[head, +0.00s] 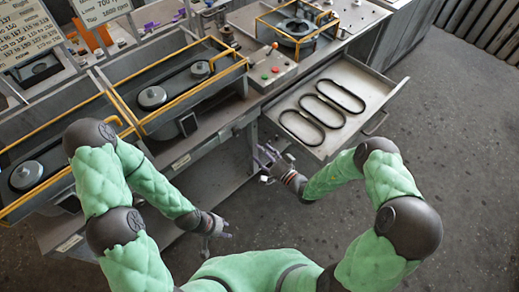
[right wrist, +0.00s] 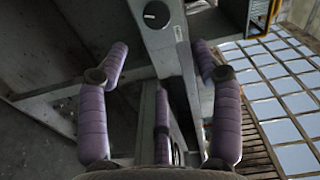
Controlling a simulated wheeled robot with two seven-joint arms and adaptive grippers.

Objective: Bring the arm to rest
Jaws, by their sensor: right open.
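My right arm (head: 335,178) reaches forward from the right in the head view. Its gripper (head: 270,163) is beside the bench front, close to the left side of the open drawer. In the right wrist view the purple fingers of this gripper (right wrist: 160,62) are spread apart with nothing between them. Metal bench structure shows beyond them. My left arm (head: 150,185) hangs bent on the left, and its gripper (head: 220,227) is low in front of the bench. Its fingers are too small to read.
The open drawer (head: 371,88) holds three black belts (head: 322,111) and juts out from the bench. Belt units with yellow guard rails (head: 190,83) stand on the bench. A control box (head: 268,70) with buttons stands above the drawer. The floor (head: 460,160) at right is clear.

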